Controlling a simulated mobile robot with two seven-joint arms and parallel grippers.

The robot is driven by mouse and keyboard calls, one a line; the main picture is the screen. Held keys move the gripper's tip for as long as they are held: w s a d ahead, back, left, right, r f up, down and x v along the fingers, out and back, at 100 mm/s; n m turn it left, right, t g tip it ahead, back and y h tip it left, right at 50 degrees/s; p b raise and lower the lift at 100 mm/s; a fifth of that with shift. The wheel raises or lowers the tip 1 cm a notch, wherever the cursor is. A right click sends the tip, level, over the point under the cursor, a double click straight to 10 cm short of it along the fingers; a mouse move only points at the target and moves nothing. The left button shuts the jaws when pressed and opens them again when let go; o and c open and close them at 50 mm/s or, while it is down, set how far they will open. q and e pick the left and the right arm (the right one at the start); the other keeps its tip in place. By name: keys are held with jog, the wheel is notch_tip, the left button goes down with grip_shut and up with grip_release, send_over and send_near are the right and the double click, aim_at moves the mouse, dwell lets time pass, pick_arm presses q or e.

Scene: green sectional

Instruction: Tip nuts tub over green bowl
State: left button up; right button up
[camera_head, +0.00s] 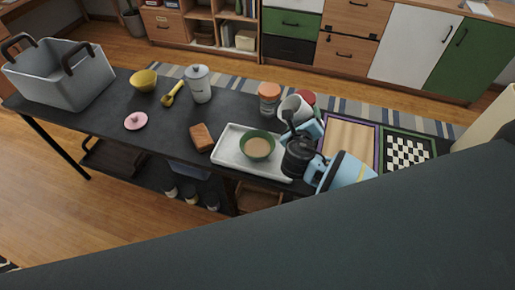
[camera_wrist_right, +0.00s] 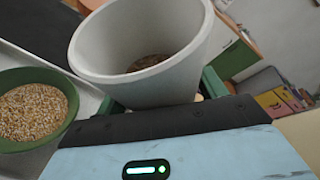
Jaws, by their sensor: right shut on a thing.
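The white nuts tub (camera_head: 296,104) is held by my right gripper (camera_head: 291,121), which is shut on it. In the right wrist view the tub (camera_wrist_right: 140,88) shows its round open mouth, with some brown contents deep inside. The green bowl (camera_head: 271,137) stands on the white tray, with tan grains in it. The tub is above and to the right of the bowl in the head view, apart from it. In the right wrist view the green bowl (camera_wrist_right: 71,102) is at the left, beside the tub. My left gripper is not in view.
The white tray (camera_head: 229,160) lies on the dark table. A brown block (camera_head: 201,137), a white canister (camera_head: 199,86), a yellow scoop (camera_head: 172,94) and a yellow bowl (camera_head: 144,82) stand left. An orange-lidded jar (camera_head: 269,98) is close behind. A chessboard (camera_head: 407,153) lies right.

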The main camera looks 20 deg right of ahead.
jog(key=shift+d+r+m+y, duration=0.25)
jog(key=shift+m+y, duration=0.05)
jog(key=shift+m, duration=0.1)
jog(key=d+r+m+y, duration=0.1)
jog(key=s+d+r+m+y, duration=0.1)
jog(key=d+r+m, duration=0.1)
jog(key=shift+m, duration=0.3)
jog(key=shift+w+a+y, duration=0.1)
jog(key=shift+y, duration=0.2)
jog(key=shift+m+y, duration=0.5)
jog(key=shift+m, duration=0.2)
jog(key=shift+r, duration=0.1)
